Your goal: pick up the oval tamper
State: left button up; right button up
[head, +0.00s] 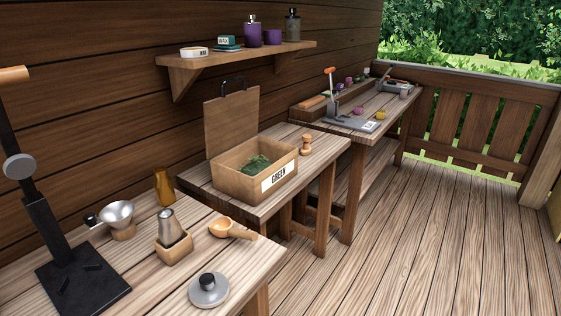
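No piece is labelled as the oval tamper. A small wooden piece with a rounded knob top (306,145) stands upright on the middle table, right of the box marked GREEN; it looks like a tamper, but I cannot tell whether its base is oval. A flat grey disc with a black knob (208,290) lies near the front edge of the nearest table; it looks more like a lid or a weight. Neither of my grippers is in the head view.
The wooden GREEN box (229,156) holds green leaves. The near table carries a black press stand (82,282), a metal funnel (116,213), a metal cup in a wooden block (170,228) and a wooden scoop (231,230). The deck floor (420,240) at right is clear.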

aim_at(306, 150)
jog(key=i+u, duration=0.1)
jog(key=u, duration=0.35)
jog(key=l+u, duration=0.15)
jog(key=u, duration=0.3)
jog(key=i+l+u, duration=0.1)
jog(key=u, duration=0.3)
jog(key=i+l+u, duration=0.15)
jog(key=l+u, duration=0.25)
jog(key=l, duration=0.5)
jog(key=l+u, duration=0.4)
jog(key=l, duration=0.5)
jog(key=k+l+u, duration=0.15)
jog(key=l+u, duration=0.2)
jog(key=l, duration=0.55)
